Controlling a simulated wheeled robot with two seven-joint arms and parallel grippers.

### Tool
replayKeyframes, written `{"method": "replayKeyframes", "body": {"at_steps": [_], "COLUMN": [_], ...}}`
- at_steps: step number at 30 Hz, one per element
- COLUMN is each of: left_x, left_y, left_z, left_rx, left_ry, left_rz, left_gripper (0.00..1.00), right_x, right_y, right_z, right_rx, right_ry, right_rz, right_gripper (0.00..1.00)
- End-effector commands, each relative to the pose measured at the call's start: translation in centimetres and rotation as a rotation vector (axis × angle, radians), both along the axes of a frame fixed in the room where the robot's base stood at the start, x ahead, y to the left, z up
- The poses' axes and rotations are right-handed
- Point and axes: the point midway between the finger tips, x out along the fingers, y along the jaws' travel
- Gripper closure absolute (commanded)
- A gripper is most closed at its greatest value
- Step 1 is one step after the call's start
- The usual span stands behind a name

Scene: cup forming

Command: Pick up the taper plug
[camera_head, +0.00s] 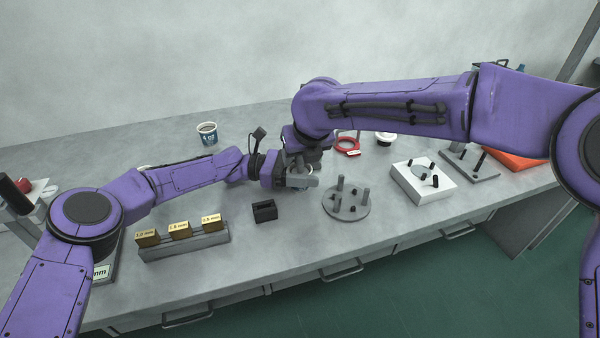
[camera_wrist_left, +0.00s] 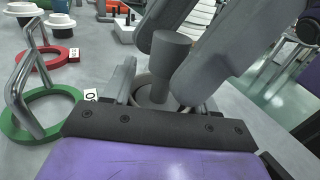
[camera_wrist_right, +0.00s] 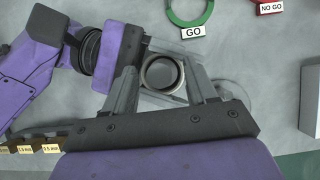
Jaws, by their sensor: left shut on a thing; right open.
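A grey taper plug (camera_wrist_left: 171,62), wider at its top, shows in the left wrist view between the fingers of both grippers. My left gripper (camera_wrist_left: 160,95) is shut on a pale metal ring-shaped cup (camera_wrist_left: 143,90). The cup (camera_wrist_right: 148,72) shows from above in the right wrist view. The plug appears at the cup's mouth; I cannot tell how deep it sits. My right gripper (camera_wrist_right: 162,88) is open, its fingers on either side of the cup and apart from it. In the head view both grippers meet above the bench and largely hide plug and cup.
A round grey plate with upright pegs (camera_head: 346,205) stands right of the grippers. A black block (camera_head: 264,211) and a rack of gold gauge blocks (camera_head: 184,243) lie to the left. A white block (camera_head: 422,183) is farther right. Green (camera_wrist_right: 190,22) and red rings lie behind.

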Motion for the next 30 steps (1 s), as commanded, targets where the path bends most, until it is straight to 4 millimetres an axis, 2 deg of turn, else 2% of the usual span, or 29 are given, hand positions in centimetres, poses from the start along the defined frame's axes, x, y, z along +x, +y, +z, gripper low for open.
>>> {"method": "replayKeyframes", "body": {"at_steps": [2,6,7,17,20,27,30], "left_x": [0.0,0.0,0.0,0.0,0.0,0.0,0.0], "left_y": [0.0,0.0,0.0,0.0,0.0,0.0,0.0], "left_z": [0.0,0.0,0.0,0.0,0.0,0.0,0.0], "left_rx": [0.000,0.000,0.000,0.000,0.000,0.000,0.000], "left_ry": [0.000,0.000,0.000,0.000,0.000,0.000,0.000], "left_rz": [0.000,0.000,0.000,0.000,0.000,0.000,0.000], "left_gripper": [0.71,0.71,0.71,0.71,0.71,0.71,0.71], "right_x": [0.0,0.0,0.0,0.0,0.0,0.0,0.0], "right_y": [0.0,0.0,0.0,0.0,0.0,0.0,0.0], "right_z": [0.0,0.0,0.0,0.4,2.0,7.8,9.3], "right_rx": [0.000,0.000,0.000,0.002,0.003,0.004,0.002], "right_ry": [0.000,0.001,0.001,0.000,-0.003,-0.004,-0.002], "right_rz": [0.000,-0.001,-0.001,-0.001,-0.001,-0.002,-0.002], "right_gripper": [0.46,0.92,1.00,1.00,1.00,1.00,1.00]}}
